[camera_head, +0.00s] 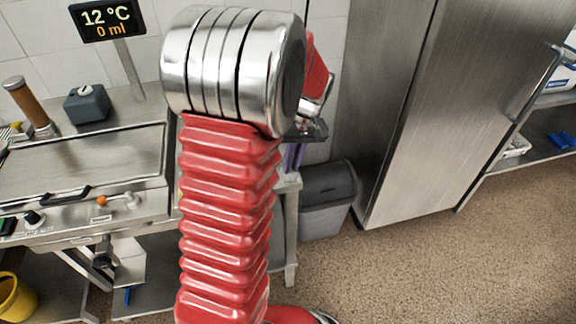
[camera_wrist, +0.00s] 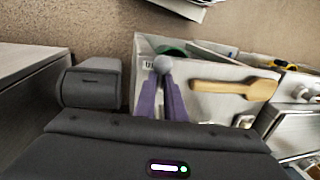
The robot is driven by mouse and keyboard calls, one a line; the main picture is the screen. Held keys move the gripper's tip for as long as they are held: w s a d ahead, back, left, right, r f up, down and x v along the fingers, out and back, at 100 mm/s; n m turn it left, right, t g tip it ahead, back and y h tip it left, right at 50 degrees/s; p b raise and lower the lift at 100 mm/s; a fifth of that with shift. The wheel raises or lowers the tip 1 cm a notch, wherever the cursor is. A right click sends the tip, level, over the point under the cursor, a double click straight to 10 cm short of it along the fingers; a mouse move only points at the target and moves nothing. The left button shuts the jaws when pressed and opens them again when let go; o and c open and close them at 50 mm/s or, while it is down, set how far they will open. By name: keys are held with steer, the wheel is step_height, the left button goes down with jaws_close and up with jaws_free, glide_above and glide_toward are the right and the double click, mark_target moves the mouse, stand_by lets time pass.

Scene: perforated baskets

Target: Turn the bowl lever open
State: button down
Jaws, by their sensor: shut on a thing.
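My gripper (camera_wrist: 162,72) has purple fingers that come together on a small grey round thing (camera_wrist: 163,63) in the wrist view. I cannot tell whether this is the knob of a lever. In the head view my fingers (camera_head: 291,157) show partly behind my red arm, right of the counter and above the bin. A steel cooking unit (camera_head: 55,215) stands at left, with a flat lid (camera_head: 85,165), a black handle (camera_head: 66,192) and an orange knob (camera_head: 101,201). I cannot pick out the bowl lever for sure; my arm hides part of the counter.
A grey bin (camera_head: 328,195) stands between the counter and a steel cabinet (camera_head: 400,110). A wooden spatula (camera_wrist: 232,88) lies beyond my fingers. A yellow bucket (camera_head: 14,298) is at lower left. The floor at right is clear.

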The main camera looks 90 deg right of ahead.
steer(key=shift+s+a+f, duration=0.15)
steer(key=shift+a, duration=0.2)
steer(key=c, duration=1.8)
jaws_free()
steer(key=shift+d, duration=0.1)
steer(key=shift+r, duration=0.2)
step_height(320, 180, up, 13)
steer(key=s, duration=0.2)
steer(key=shift+s+d, duration=0.3)
steer(key=shift+r, duration=0.1)
